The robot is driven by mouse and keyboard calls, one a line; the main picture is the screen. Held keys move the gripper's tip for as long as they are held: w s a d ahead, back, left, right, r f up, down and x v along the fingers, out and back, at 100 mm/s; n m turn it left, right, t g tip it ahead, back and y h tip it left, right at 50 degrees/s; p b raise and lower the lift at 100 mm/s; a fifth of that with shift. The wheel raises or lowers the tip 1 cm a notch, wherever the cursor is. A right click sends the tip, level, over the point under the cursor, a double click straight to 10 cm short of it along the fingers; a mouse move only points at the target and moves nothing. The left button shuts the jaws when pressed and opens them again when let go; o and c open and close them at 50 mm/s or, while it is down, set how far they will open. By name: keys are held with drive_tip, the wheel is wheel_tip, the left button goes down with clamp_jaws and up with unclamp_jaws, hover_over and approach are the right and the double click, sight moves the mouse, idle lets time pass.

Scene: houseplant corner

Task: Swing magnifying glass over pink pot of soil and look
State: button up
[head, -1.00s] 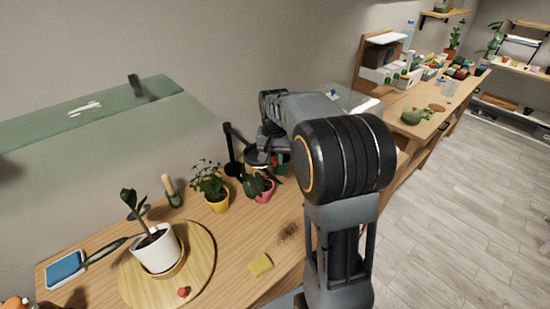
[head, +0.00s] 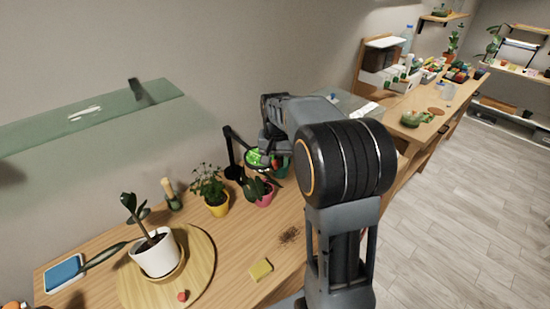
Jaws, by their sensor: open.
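The magnifying glass (head: 232,150) is a black jointed stand at the back of the table. Its round lens (head: 256,158) shows bright green through it. The pink pot (head: 263,199) stands in front of and below the lens, with a dark-leaved plant in it. In the picture the lens is just above the plant's top; I cannot tell if it is directly over the pot. My gripper (head: 266,152) is open beside the lens on its right side. My arm partly hides it, and contact with the lens is unclear.
A yellow pot (head: 217,208) with a leafy plant stands left of the pink pot. A white pot (head: 157,254) sits on a round wooden board (head: 205,262). A yellow sponge (head: 261,269) and spilled soil (head: 290,235) lie near the front. A green pot (head: 283,169) is behind my arm.

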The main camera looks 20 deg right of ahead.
wheel_tip(320, 180, up, 14)
drive_tip(key=shift+b, duration=0.4)
drive_tip(key=shift+f, duration=0.1)
idle(2.4)
